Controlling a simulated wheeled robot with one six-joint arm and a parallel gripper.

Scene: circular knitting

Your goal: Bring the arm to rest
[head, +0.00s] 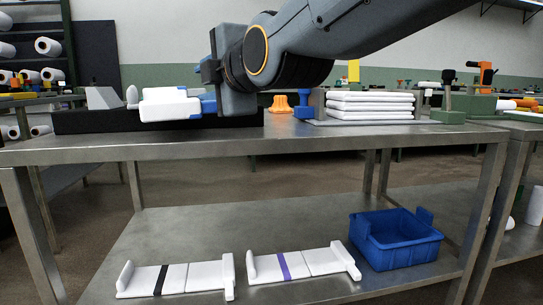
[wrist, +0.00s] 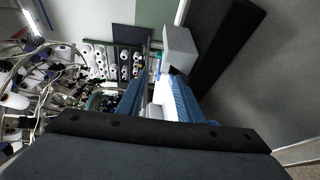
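My arm comes in from the upper right in the head view, and my gripper (head: 203,101) hangs over the left part of the metal table (head: 230,148). A white piece (head: 166,107) is at its blue fingers, in front of a long black base. In the wrist view the two blue fingers of my gripper (wrist: 155,100) stand apart, with something white (wrist: 164,98) between or just behind them. I cannot tell whether they grip it. A grey block (head: 103,98) is left of the white piece; it also shows beyond the fingers in the wrist view (wrist: 180,50).
A stack of white panels (head: 370,105), a blue part (head: 303,105) and an orange part (head: 280,104) stand right of the gripper. The lower shelf holds a blue bin (head: 400,253) and two white boards, one black-banded (head: 200,276), one purple-banded (head: 318,262). Yarn shelving (head: 30,60) is behind left.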

